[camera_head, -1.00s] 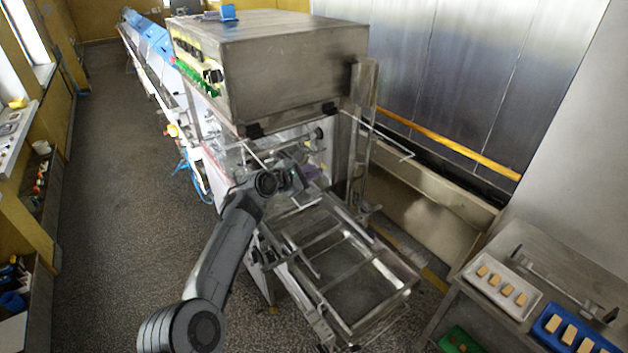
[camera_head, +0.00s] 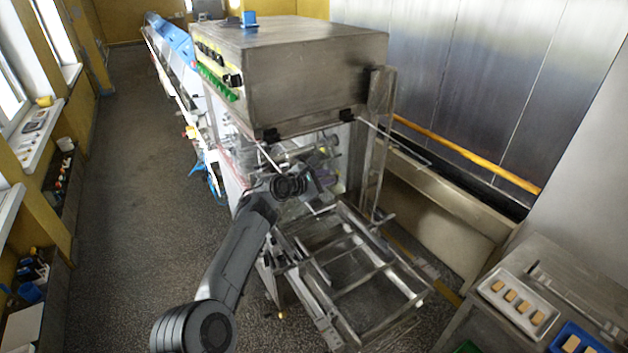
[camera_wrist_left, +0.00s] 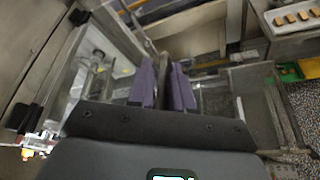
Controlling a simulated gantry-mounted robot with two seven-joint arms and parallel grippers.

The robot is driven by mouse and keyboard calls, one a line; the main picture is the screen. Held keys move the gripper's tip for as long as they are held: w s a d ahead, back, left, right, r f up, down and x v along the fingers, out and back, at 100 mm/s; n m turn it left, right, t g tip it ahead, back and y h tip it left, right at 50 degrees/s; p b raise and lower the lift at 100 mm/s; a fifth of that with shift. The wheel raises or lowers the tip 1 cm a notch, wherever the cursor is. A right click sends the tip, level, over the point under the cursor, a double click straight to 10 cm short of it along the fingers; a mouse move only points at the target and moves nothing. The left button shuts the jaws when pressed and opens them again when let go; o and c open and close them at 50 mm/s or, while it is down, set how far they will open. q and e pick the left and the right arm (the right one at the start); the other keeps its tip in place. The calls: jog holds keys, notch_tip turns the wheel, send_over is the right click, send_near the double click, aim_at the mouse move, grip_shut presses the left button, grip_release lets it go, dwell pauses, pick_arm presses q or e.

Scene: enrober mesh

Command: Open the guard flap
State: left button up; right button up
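The guard flap (camera_head: 395,141) is a see-through panel with thin rails, hung from black hinges under the steel hood. Its side rails slope outward from the hinges, so it seems to stand tilted out; its lower edge is hard to make out. My left gripper (camera_head: 318,181) is at the machine's front opening, below the hood and near the flap. In the left wrist view, its purple fingers (camera_wrist_left: 164,85) stand a narrow gap apart, with a dark bar-like shape between them. I cannot tell whether they grip it. My right gripper is not in view.
The steel hood (camera_head: 310,70) overhangs the opening. A mesh conveyor frame (camera_head: 375,275) juts out below my gripper. An upright post (camera_head: 376,145) stands to the right. A side table (camera_head: 490,322) with trays is at the lower right. The left floor is clear.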

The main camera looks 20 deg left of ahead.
pick_arm(q)
jog(key=shift+s+a+r, duration=0.1)
jog(key=shift+v, duration=0.8)
jog(key=v, duration=0.8)
jog(key=shift+s+a+b, duration=0.15)
jog(key=shift+s+b, duration=0.25)
jog(key=shift+b, duration=0.05)
jog(key=shift+r, duration=0.1)
